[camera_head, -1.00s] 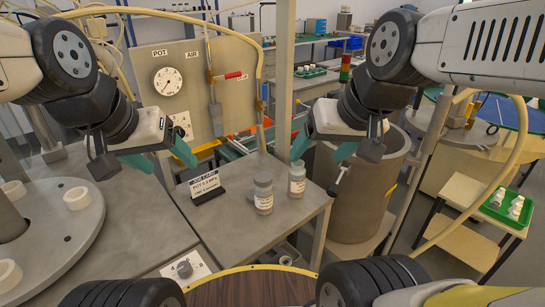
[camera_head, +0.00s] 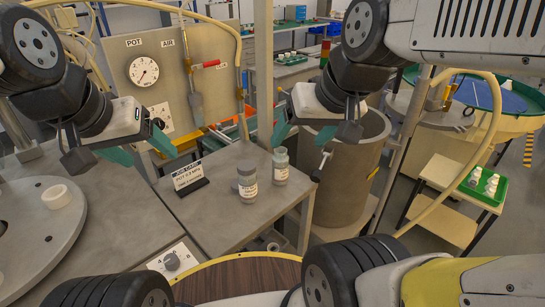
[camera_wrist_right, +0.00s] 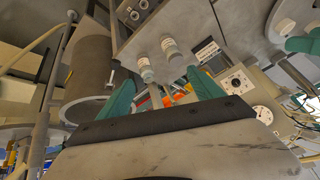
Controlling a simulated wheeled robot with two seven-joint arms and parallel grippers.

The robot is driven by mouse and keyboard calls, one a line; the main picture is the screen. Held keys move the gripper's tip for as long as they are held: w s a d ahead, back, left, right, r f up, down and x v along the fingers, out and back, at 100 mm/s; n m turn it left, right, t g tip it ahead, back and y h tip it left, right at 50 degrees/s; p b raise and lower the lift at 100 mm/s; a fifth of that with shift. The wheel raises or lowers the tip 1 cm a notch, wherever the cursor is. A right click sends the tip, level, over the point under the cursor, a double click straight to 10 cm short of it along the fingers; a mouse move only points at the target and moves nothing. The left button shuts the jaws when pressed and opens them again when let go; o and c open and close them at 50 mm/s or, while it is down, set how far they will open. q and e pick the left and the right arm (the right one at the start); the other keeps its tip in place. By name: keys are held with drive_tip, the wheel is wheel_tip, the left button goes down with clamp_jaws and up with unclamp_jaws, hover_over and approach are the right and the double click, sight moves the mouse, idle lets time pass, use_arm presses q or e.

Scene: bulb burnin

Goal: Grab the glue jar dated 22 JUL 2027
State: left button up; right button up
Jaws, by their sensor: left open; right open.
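Two jars with white labels stand on the grey bench top (camera_head: 225,220). The front jar (camera_head: 247,182) has a grey lid. The rear jar (camera_head: 280,166) has a paler, greenish top and stands a little behind and to the right. The label print is too small to read, so I cannot tell which bears the date.
A black job card stand (camera_head: 188,178) is left of the jars. A grey drum (camera_head: 345,170) stands right of the bench. A gauge panel (camera_head: 165,85) rises behind. A green tray (camera_head: 484,184) with white items is far right.

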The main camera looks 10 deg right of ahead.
drive_tip(key=m+g+h, duration=0.2)
drive_tip(key=m+g, duration=0.1)
drive_tip(key=g, duration=0.3)
hover_over(280, 159)
drive_tip(key=w, duration=0.2)
drive_tip(key=f, duration=1.4)
drive_tip(key=shift+w+d+f, duration=0.1)
drive_tip(key=shift+d+f, duration=0.15)
drive_tip(key=shift+f, duration=0.05)
drive_tip(key=shift+w+f, duration=0.2)
drive_tip(key=shift+f, duration=0.45)
drive_tip(key=f, duration=0.7)
drive_tip(key=shift+s+f, duration=0.15)
drive_tip(key=shift+s, duration=0.2)
clamp_jaws()
